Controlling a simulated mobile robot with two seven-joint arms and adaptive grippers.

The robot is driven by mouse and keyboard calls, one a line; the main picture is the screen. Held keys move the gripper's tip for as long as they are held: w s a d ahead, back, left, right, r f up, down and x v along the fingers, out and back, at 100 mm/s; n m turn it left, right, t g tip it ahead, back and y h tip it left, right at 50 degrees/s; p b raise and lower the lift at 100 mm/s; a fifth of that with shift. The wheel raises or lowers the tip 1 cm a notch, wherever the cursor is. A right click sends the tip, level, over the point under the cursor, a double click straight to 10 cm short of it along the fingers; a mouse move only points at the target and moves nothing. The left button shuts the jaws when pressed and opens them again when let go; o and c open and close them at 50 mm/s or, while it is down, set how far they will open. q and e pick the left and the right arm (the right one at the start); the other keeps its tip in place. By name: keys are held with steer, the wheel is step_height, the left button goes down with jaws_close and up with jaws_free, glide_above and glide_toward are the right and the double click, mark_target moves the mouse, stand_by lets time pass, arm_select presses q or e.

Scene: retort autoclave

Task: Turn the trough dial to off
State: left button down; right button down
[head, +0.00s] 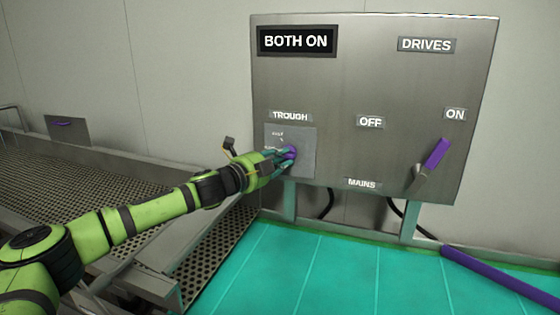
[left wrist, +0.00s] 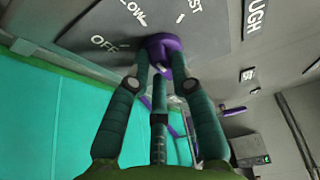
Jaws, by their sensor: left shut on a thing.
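The purple trough dial (head: 291,152) sits on a small plate (head: 304,138) under the TROUGH label on the grey control panel. My left gripper (head: 284,156) reaches it from the left and is shut on it. In the left wrist view the fingers (left wrist: 161,72) close around the purple dial (left wrist: 160,43). Beside the dial I read OFF, a partly cut-off LOW and a word ending in ST, with white tick marks. The fingers partly cover the dial, and I cannot tell which mark it points to. My right gripper is not in view.
The panel's display (head: 297,41) reads BOTH ON. A mains lever with a purple handle (head: 438,153) stands at the right, toward ON. A perforated metal trough (head: 90,178) lies left, partly behind my left arm. Teal floor (head: 310,270) is clear below, with a purple bar (head: 505,280) at right.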

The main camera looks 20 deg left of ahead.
arm_select(q)
steer(key=n+t+b, duration=0.1)
steer(key=n+b, duration=0.2)
steer(key=n+t+b, duration=0.1)
steer(key=n+b, duration=0.2)
steer(key=f+n+t+b, duration=0.1)
steer(key=n+b, duration=0.2)
steer(key=b, duration=0.1)
steer(key=shift+d+n+t, duration=0.3)
steer(key=shift+d, duration=0.05)
steer(key=shift+r+n+y, duration=0.2)
steer(key=shift+n+y, duration=0.1)
steer(key=shift+n, duration=0.1)
steer(key=shift+b, duration=0.3)
steer(key=c, duration=1.1)
jaws_free()
